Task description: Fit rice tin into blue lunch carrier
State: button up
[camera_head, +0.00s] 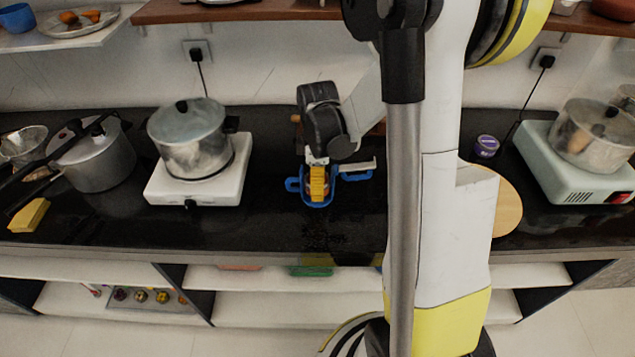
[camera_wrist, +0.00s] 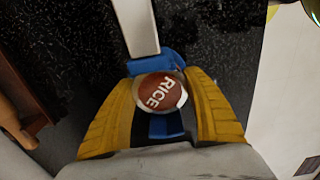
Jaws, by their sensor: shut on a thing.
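The rice tin (camera_wrist: 158,92) has a round reddish-brown lid lettered RICE with a pale rim, seen from above in the wrist view. My gripper (camera_wrist: 160,100) is shut on it, one yellow finger on each side. The blue lunch carrier (camera_wrist: 152,64) shows beyond the tin and again as a blue strip between the fingers. In the head view the carrier (camera_head: 293,185) stands on the black counter, with my gripper (camera_head: 318,188) pointing down at it. The tin is hidden there by the fingers. I cannot tell how deep the tin sits in the carrier.
A pot (camera_head: 190,140) on a white burner (camera_head: 165,187) stands left of the carrier. A pale strip (camera_head: 358,166) lies by the carrier's right side. A purple tin (camera_head: 486,146), a round board (camera_head: 509,208) and a second burner (camera_head: 565,170) are right. Bare counter (camera_head: 265,225) lies in front.

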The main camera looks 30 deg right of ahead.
jog(key=shift+f, duration=0.2)
dwell(0.4)
jog(key=shift+f+b, duration=0.4)
jog(key=shift+b, duration=0.15)
jog(key=o, duration=1.5)
jog(key=shift+c, duration=0.2)
jog(key=shift+o, duration=0.5)
jog(key=shift+o, duration=1.2)
